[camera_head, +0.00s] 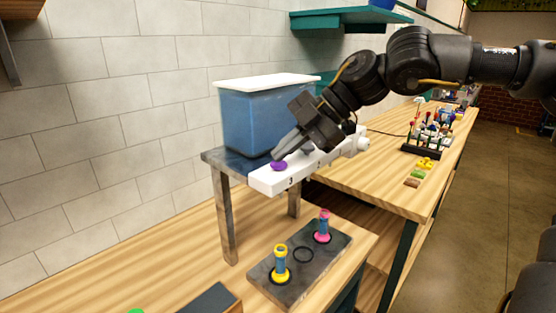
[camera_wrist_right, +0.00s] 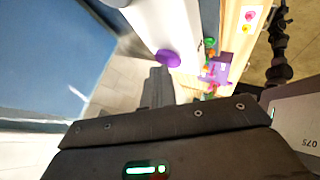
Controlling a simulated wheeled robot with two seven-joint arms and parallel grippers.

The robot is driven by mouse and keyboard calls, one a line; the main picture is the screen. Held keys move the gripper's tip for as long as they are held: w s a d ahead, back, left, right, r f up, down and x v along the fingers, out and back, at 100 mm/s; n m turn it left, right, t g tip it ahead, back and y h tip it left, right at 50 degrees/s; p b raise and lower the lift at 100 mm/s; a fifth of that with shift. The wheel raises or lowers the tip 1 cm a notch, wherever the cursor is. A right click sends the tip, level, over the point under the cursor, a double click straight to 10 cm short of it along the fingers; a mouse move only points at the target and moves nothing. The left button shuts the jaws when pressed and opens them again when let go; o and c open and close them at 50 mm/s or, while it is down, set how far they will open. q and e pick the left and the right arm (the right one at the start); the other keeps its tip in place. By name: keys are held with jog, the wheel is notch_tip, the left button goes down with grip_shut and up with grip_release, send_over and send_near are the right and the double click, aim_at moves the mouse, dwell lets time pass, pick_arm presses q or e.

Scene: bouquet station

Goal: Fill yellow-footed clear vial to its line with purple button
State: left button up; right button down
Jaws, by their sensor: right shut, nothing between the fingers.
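The yellow-footed vial (camera_head: 281,264) stands upright on a dark slab on the lower table. It has a yellow rim, and its body looks blue; its fill line is too small to make out. My left gripper is not in view.
A blue-filled tank (camera_head: 262,122) with a white lid sits on a grey stand behind the white bar (camera_head: 268,181). A pink-footed vial (camera_head: 323,228) stands on the same dark slab (camera_head: 330,247), with an empty ring between the vials. A rack (camera_head: 423,151) stands farther back.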

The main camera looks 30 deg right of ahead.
aim_at(284, 162)
jog(key=shift+r+p, duration=0.55)
jog(key=shift+r, duration=0.4)
notch_tip(284, 162, up, 5)
jog(key=p, duration=0.3)
jog(key=shift+p, duration=0.3)
dwell(1.2)
